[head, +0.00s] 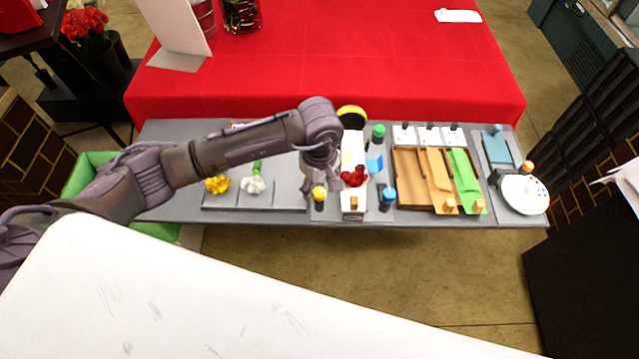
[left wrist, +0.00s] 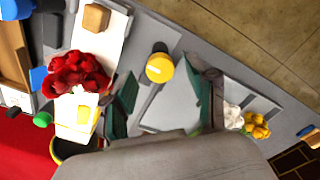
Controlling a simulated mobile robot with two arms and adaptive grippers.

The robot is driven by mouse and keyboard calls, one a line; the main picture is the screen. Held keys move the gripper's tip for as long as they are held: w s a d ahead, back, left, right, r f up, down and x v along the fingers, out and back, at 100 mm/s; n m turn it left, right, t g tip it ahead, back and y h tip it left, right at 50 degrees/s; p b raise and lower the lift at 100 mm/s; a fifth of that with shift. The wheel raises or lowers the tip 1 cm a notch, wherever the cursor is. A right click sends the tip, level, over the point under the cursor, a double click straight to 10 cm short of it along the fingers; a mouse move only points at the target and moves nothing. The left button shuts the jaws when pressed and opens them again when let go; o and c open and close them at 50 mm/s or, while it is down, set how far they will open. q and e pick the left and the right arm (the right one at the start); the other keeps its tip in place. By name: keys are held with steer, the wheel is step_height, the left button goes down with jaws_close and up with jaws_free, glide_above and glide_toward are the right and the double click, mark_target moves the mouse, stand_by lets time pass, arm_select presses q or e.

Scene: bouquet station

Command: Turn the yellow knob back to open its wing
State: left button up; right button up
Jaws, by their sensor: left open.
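The yellow knob (head: 319,193) is a round yellow cap on a dark base, on the grey table left of the white wrapping stand (head: 353,212). It also shows in the left wrist view (left wrist: 160,67). My left gripper (head: 319,181) is directly above the knob, pointing down. In the left wrist view its open fingers (left wrist: 161,76) stand on either side of the knob; I cannot tell whether they touch it. Red flowers (head: 353,177) lie on the stand, also in the left wrist view (left wrist: 77,74). A white panel with a yellow patch (left wrist: 82,116) lies beside the flowers. My right gripper is not in view.
A green knob (head: 378,131) and a blue knob (head: 388,195) stand right of the flowers, with a blue flap (head: 374,165) between them. A wooden tray (head: 408,172) is farther right. Yellow flowers (head: 217,184) and white flowers (head: 253,184) lie to the left.

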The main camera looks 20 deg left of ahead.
arm_select(q)
steer(key=shift+f, duration=0.8)
jaws_close()
